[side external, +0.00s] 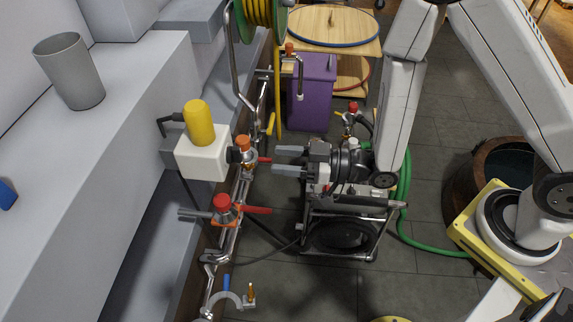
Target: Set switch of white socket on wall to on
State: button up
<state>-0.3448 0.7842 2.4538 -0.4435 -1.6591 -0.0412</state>
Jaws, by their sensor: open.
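The white socket (200,160) is a white box on the left, beside the pipe run, with a yellow cylinder (199,123) on top. A dark part (234,155) sits at its right side, next to an orange-capped fitting. I cannot make out which part is the switch or how it is set. My gripper (274,160) is open, its two grey fingers pointing left toward the socket. In the picture there is a gap between the fingertips and the socket, and a red lever tip lies near the fingertips. Nothing shows between the fingers.
An orange-capped valve (243,143) and a red-handled valve (222,204) stand on the pipes close to my gripper. A black machine in a metal frame (340,236) sits below my wrist. A purple bin (310,95) is behind. A grey ledge with a cup (73,78) is at left.

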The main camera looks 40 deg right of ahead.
aim_at(241, 156)
jog(key=shift+w+a, duration=0.1)
jog(key=shift+x, duration=2.95)
jog(key=shift+w+a, duration=0.1)
jog(key=shift+w, duration=0.05)
jog(key=shift+w+a, duration=0.45)
jog(key=shift+a, duration=0.05)
